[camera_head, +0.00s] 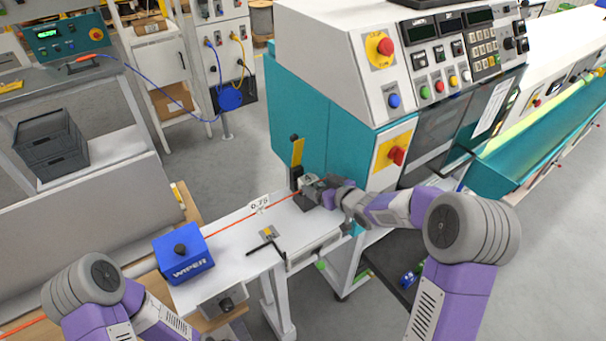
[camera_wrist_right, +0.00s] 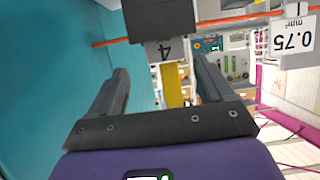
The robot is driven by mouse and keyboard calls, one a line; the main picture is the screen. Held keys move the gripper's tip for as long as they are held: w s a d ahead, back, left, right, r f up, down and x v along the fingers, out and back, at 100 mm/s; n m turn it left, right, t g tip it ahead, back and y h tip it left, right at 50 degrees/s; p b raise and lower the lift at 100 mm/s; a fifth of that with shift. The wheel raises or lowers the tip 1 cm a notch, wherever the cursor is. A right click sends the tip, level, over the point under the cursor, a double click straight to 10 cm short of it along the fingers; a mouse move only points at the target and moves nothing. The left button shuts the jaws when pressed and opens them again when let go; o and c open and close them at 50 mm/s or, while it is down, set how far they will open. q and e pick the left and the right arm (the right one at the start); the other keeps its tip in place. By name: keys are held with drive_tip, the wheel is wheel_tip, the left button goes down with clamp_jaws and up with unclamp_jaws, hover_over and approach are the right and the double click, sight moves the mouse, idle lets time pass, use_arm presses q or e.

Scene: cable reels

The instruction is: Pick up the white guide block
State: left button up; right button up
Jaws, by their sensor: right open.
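A pale grey-white block marked 4 (camera_wrist_right: 160,51) shows just beyond and between my right fingertips in the right wrist view; it looks most like the guide block. In the head view the small pale block (camera_head: 308,179) sits at the far right end of the white bench, beside a dark post. My right gripper (camera_head: 314,190) reaches it from the right. Its two fingers (camera_wrist_right: 160,75) stand apart with nothing held between them. The gripper partly hides the block in the head view. My left arm shows at lower left; its gripper is out of view.
An orange cable (camera_head: 225,229) runs along the white bench (camera_head: 240,250), with a 0.75 tag (camera_head: 260,204) on it. A blue wiper box (camera_head: 183,254) and a black tool (camera_head: 262,246) are on the bench. A yellow upright lever (camera_head: 297,152) and the teal machine (camera_head: 320,125) stand close to my right gripper.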

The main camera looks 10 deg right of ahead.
sight(311, 182)
drive_tip(key=shift+a, duration=0.4)
drive_tip(key=shift+x, duration=2.65)
drive_tip(key=shift+s+f, duration=0.1)
drive_tip(key=shift+f, duration=0.05)
drive_tip(key=shift+c, duration=0.2)
drive_tip(key=c, duration=0.9)
drive_tip(key=shift+c, duration=0.8)
